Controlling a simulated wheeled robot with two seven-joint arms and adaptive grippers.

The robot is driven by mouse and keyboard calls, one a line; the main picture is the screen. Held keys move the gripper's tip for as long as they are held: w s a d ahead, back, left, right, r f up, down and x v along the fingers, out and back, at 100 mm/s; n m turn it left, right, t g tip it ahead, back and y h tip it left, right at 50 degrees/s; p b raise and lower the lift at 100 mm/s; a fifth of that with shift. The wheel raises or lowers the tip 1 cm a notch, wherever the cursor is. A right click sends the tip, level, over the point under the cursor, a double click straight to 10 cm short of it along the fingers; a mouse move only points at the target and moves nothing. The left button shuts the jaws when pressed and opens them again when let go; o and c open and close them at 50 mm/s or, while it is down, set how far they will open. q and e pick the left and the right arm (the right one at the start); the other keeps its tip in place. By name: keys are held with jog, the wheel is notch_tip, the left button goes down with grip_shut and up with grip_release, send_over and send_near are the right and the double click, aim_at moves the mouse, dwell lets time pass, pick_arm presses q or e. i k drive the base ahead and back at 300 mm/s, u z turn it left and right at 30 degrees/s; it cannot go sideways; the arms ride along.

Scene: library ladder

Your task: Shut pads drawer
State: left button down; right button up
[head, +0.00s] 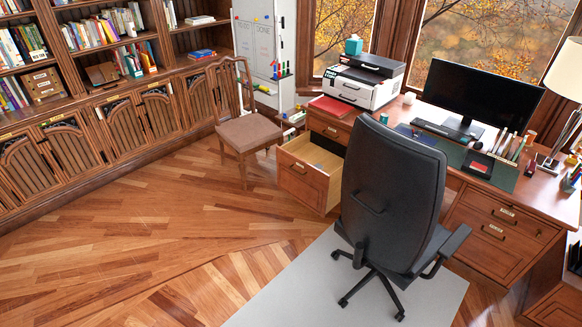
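One lower drawer (303,182) on the left side of the wooden desk stands pulled out, with its pale interior partly visible. It has a small label and a handle on its front. The text on the label is too small to read, so I cannot tell whether it is the pads drawer. The black office chair (392,200) stands to the right of the open drawer and hides part of the desk behind it. The drawer (330,130) above it looks shut. Neither of my grippers is in view.
The desk's right drawers (494,230) look shut. A wooden chair (244,130) stands left of the open drawer, near the whiteboard (254,45). The wooden floor (150,235) at the left front is clear. A grey mat (285,295) lies under the office chair.

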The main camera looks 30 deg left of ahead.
aim_at(318, 190)
jog(key=u, duration=0.8)
jog(key=i, duration=0.75)
jog(key=u, duration=0.8)
jog(key=i, duration=1.65)
jog(key=z, duration=1.35)
jog(key=i, duration=0.6)
jog(key=z, duration=0.65)
